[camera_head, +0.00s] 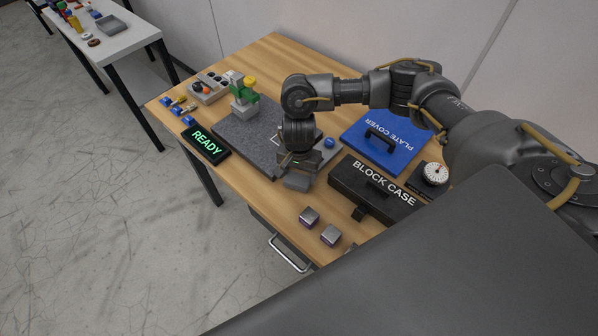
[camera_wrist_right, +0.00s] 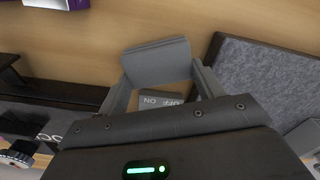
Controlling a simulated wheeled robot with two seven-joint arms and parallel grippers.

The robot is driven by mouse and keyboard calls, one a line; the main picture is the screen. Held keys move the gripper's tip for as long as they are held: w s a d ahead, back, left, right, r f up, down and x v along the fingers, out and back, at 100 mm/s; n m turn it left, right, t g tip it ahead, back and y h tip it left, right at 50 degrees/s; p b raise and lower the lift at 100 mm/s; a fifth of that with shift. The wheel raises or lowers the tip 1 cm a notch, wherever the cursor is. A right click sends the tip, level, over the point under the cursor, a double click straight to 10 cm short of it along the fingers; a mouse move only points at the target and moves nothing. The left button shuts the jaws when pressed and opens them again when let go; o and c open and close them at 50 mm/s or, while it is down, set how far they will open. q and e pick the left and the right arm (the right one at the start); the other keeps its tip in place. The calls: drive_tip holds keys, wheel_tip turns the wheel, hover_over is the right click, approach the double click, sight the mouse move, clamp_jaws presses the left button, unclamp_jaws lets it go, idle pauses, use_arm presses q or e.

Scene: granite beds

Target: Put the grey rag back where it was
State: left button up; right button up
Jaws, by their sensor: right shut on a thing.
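My right gripper (camera_head: 298,165) is low over the table, beside the near right edge of the granite plate (camera_head: 235,136). It is shut on a flat grey piece (camera_head: 297,183), which I take to be the grey rag. In the right wrist view the grey piece (camera_wrist_right: 157,62) spans the fingertips of the gripper (camera_wrist_right: 160,78). A small grey surface with dark lettering (camera_wrist_right: 160,100) shows between the fingers. I cannot tell whether the grey piece touches the table. My left gripper is not in view.
The black block case (camera_head: 375,190) and blue plate cover (camera_head: 385,143) lie right of the gripper. Two small metal blocks (camera_head: 320,226) stand near the front edge. Bare wood lies around the blocks.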

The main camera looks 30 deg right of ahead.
drive_tip(key=shift+f, duration=0.3)
drive_tip(key=shift+f+b, duration=0.25)
drive_tip(key=shift+b, duration=0.1)
drive_tip(key=o, duration=0.7)
drive_tip(key=shift+r, duration=0.1)
drive_tip(key=shift+c, duration=0.2)
